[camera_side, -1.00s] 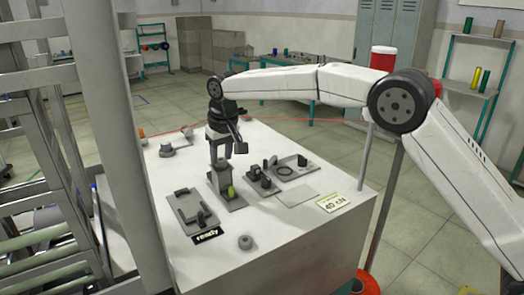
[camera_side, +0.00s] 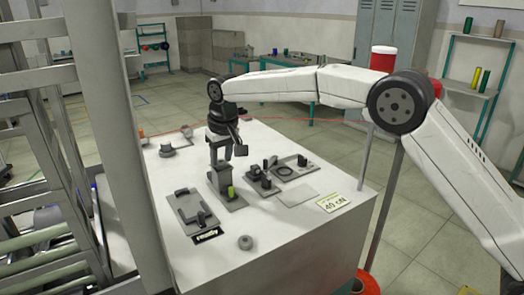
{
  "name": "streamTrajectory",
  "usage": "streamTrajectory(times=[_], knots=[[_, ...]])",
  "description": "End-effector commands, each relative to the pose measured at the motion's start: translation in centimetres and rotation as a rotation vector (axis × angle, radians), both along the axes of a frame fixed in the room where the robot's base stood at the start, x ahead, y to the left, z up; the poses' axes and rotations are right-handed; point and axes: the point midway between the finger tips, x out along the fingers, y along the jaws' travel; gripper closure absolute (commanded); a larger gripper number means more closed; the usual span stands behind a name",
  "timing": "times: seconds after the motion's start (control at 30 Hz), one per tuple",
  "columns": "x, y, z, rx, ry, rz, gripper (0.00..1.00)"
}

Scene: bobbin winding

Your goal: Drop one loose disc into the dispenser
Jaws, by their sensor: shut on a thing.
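My gripper (camera_side: 221,161) points down just above a grey upright block (camera_side: 219,177), which looks like the dispenser. A small yellow-green piece (camera_side: 231,192) stands at its front right. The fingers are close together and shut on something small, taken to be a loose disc. The disc itself is too small to make out. I cannot tell whether the fingertips touch the block's top.
A grey tray (camera_side: 186,208) lies to the left, by a black label plate (camera_side: 208,236). Dark fixtures (camera_side: 262,180) and another tray (camera_side: 304,171) stand to the right. A grey round piece (camera_side: 245,242) lies in front.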

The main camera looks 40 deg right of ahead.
Motion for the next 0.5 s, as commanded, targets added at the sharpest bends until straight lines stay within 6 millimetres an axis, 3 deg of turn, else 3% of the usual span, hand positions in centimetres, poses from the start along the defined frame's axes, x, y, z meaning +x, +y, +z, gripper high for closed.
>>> streamTrajectory(times=[0.43, 0.47, 0.5], knots=[[-0.01, -0.01, -0.10, 0.000, 0.001, 0.000, 0.90], [-0.01, 0.00, -0.09, 0.000, 0.000, 0.000, 0.48], [-0.01, 0.00, -0.09, 0.000, 0.001, 0.000, 0.35]])
